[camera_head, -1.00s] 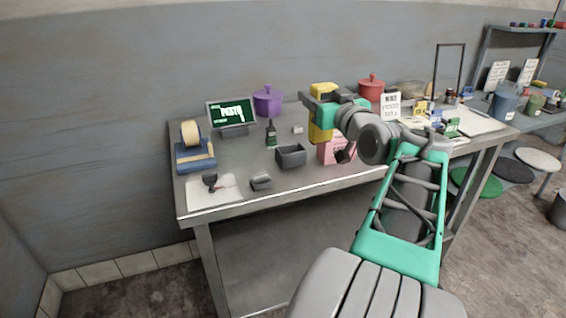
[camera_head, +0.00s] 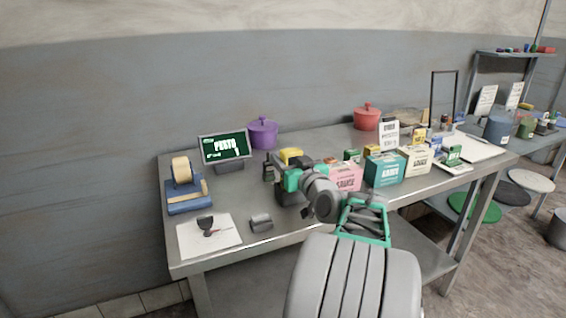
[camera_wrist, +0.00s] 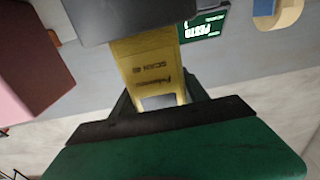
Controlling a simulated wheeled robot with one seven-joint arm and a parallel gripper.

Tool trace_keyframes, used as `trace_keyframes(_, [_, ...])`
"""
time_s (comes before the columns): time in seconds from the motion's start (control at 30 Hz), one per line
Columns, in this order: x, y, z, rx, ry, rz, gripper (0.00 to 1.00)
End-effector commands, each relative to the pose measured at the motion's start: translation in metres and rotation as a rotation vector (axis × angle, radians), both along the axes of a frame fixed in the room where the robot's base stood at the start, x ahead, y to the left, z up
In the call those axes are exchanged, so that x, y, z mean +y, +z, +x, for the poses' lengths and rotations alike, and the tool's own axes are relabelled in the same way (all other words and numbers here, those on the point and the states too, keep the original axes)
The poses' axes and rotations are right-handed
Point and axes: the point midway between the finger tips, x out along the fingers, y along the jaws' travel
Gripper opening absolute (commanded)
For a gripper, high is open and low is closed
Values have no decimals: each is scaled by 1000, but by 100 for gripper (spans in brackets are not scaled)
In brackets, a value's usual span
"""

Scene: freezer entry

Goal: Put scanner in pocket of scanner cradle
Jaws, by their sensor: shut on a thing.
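The yellow scanner (camera_head: 290,156) is held in my gripper (camera_head: 291,176) over the front part of the table. In the wrist view the scanner (camera_wrist: 148,68), with printed lettering, sits between the fingers of my gripper (camera_wrist: 158,98), which is shut on it. The dark grey scanner cradle (camera_head: 287,198) is directly below and partly behind my gripper in the head view. In the wrist view a grey block that looks like the cradle (camera_wrist: 125,18) covers the scanner's far end. I cannot tell whether that end is inside the pocket.
A pink box (camera_head: 346,178) stands close to the right of my gripper, with teal (camera_head: 384,170) and cream boxes beyond. A small grey object (camera_head: 261,222) and a paper sheet (camera_head: 222,240) lie to the left. A screen (camera_head: 224,147) and purple pot (camera_head: 262,133) stand behind.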

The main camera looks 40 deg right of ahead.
Motion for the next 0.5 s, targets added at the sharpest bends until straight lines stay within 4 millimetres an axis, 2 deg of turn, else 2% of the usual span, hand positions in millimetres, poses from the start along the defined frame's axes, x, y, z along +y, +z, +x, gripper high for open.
trace_keyframes(0.3, [0,-1,0,-2,0,-3,0])
trace_keyframes(0.33, [0,0,0,-1,0,-1,55])
trace_keyframes(0.5, [0,0,0,-1,0,-1,69])
